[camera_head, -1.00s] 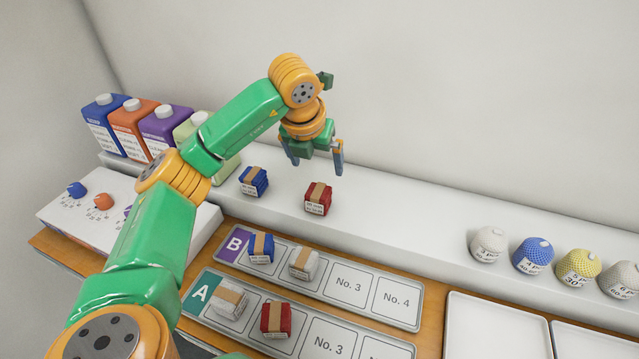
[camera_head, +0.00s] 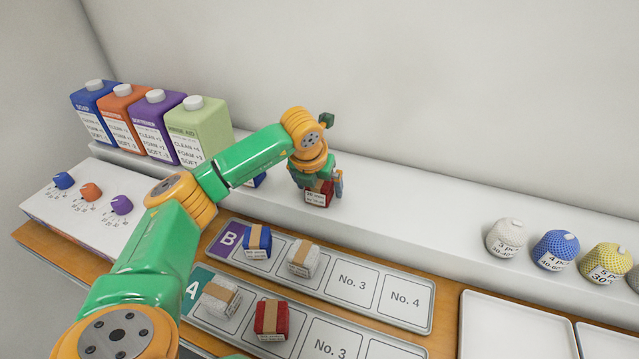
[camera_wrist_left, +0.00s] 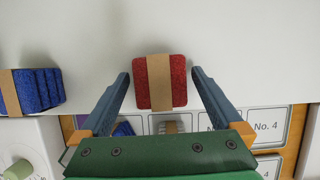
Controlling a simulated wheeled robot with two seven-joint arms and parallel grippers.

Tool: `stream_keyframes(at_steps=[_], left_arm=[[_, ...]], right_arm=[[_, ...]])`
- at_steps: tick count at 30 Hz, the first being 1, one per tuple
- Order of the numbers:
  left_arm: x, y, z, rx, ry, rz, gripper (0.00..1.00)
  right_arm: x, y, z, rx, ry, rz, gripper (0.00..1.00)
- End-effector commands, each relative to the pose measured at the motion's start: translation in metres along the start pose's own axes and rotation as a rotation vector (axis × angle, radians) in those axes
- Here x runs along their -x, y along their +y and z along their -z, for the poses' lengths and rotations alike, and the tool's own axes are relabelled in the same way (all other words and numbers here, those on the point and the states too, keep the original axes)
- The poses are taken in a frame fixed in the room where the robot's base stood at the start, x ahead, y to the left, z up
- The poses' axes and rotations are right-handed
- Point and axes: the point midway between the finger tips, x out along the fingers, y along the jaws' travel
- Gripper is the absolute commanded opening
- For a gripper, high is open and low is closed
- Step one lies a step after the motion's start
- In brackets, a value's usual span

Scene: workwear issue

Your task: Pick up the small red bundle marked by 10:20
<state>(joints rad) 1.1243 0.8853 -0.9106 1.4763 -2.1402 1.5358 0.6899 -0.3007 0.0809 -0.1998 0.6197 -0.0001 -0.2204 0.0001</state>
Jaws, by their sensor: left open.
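A small red bundle (camera_head: 318,196) with a brown band and a white label stands on the white ledge; its label is too small to read. It also shows in the left wrist view (camera_wrist_left: 180,82), between the fingers of my left gripper (camera_wrist_left: 160,88). In the head view my left gripper (camera_head: 318,184) is lowered around this bundle from above. Its fingers are open, with a gap on each side of the bundle. Another red bundle (camera_head: 283,321) lies in tray A, second place. My right gripper is not in view.
A blue bundle (camera_wrist_left: 42,90) stands left of my gripper on the ledge (camera_head: 420,215). Tray B (camera_head: 398,316) holds a blue and a white bundle. Bottles (camera_head: 200,132) stand at left, knitted balls (camera_head: 556,250) at right.

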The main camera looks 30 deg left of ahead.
Motion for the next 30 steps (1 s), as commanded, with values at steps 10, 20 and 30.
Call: stream_keyframes(at_steps=[10, 20, 30], left_arm=[[-0.009, 0.0, 0.0, -0.001, -0.001, 0.0, 0.81], [-0.008, 0.0, 0.0, -0.001, -0.001, 0.0, 0.14], [0.008, -0.001, -0.008, 0.0, -0.007, 0.002, 0.14]], right_arm=[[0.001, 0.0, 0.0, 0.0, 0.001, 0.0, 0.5], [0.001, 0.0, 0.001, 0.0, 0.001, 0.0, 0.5], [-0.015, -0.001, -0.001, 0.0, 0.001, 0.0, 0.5]])
